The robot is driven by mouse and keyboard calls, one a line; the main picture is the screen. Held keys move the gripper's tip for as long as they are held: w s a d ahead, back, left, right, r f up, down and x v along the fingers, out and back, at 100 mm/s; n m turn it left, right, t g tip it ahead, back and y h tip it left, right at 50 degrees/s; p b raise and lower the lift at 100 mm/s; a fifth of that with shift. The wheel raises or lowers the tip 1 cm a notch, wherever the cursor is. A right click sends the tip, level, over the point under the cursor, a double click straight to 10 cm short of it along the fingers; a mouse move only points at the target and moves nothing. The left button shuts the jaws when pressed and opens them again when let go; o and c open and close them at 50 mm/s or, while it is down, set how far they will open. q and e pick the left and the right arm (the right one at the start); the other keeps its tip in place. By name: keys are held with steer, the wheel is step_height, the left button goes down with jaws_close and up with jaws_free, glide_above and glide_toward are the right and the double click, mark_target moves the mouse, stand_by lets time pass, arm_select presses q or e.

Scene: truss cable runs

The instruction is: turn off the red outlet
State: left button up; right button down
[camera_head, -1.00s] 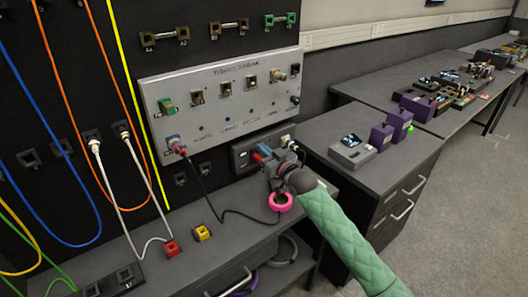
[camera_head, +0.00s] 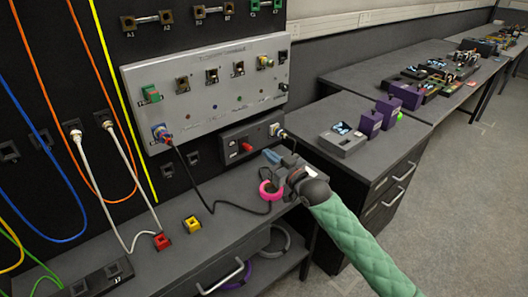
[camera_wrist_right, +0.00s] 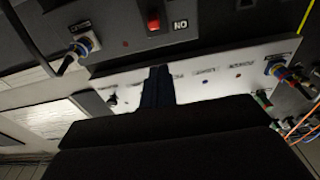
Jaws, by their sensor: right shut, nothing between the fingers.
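A black outlet box (camera_head: 250,142) is mounted below the grey console panel. It carries a red rocker switch (camera_head: 246,147), which also shows at the top of the right wrist view (camera_wrist_right: 153,20) beside a white "NO" label. I cannot tell the rocker's position for sure. A plug (camera_head: 275,130) with a black cable sits in the box's right end. My right gripper (camera_head: 271,156) is shut and empty, with blue fingertips just right of and below the switch, apart from it. Its closed fingers (camera_wrist_right: 157,88) show in the wrist view. My left gripper is out of view.
The grey console panel (camera_head: 205,112) holds switches and a plugged blue connector with a black cable. A red block (camera_head: 162,241), a yellow block (camera_head: 192,224) and a pink ring (camera_head: 268,191) are on the bench. A drawer cabinet (camera_head: 372,190) stands to the right.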

steer(key=shift+s+d, duration=0.3)
steer(key=shift+s, duration=0.05)
steer(key=shift+f, duration=0.1)
